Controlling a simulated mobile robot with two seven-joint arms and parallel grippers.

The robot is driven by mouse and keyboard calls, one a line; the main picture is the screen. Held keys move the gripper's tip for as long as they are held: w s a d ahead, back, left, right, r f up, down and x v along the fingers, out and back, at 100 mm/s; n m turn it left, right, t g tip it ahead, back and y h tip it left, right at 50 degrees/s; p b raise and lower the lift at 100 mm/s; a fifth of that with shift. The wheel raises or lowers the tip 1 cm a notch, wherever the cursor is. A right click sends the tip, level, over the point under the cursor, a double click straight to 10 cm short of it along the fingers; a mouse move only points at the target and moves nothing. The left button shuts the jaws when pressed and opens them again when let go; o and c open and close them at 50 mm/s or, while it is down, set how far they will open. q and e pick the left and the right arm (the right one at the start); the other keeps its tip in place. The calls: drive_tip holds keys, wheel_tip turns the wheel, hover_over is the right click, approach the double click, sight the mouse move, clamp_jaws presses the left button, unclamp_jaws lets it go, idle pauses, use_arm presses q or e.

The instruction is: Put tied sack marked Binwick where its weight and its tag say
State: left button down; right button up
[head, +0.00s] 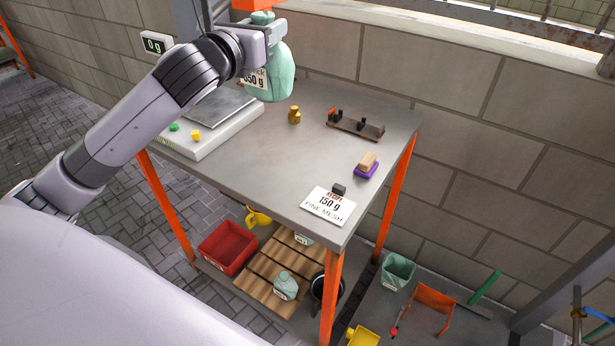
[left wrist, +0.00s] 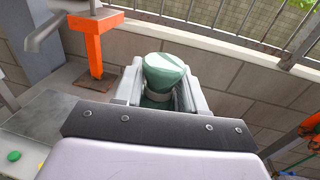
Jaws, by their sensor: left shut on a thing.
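A pale green tied sack (head: 277,76) hangs from my left gripper (head: 268,33) above the back of the grey table, beside the scale. Its tag (head: 254,78) is partly hidden by my gripper and arm; it ends in "CK" with a weight that looks like "650 g" or "550 g". In the left wrist view the sack's gathered neck (left wrist: 165,72) sits between the two fingers. The scale (head: 215,115) has a bare metal plate, and its display (head: 157,44) reads 0 g. A card (head: 328,205) on the table's front reads "150 g FINE MESH". My right gripper is not in view.
On the table (head: 265,160) are a brass weight (head: 294,115), a wooden rack (head: 356,124) and a brush-like block on purple (head: 367,165). Below are a red bin (head: 228,246), a slatted pallet (head: 270,275) with another sack (head: 285,286), and a green bin (head: 397,271). The table's middle is clear.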

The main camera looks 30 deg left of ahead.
use_arm(q)
drive_tip(key=shift+d+r, duration=0.1)
drive_tip(key=shift+d, duration=0.15)
wheel_tip(320, 180, down, 20)
drive_tip(key=b, duration=0.3)
drive_tip(key=shift+r, duration=0.15)
drive_tip(key=shift+b, duration=0.3)
drive_tip(key=c, duration=0.7)
unclamp_jaws()
drive_tip(key=shift+f, duration=0.25)
drive_tip(key=shift+o, duration=0.2)
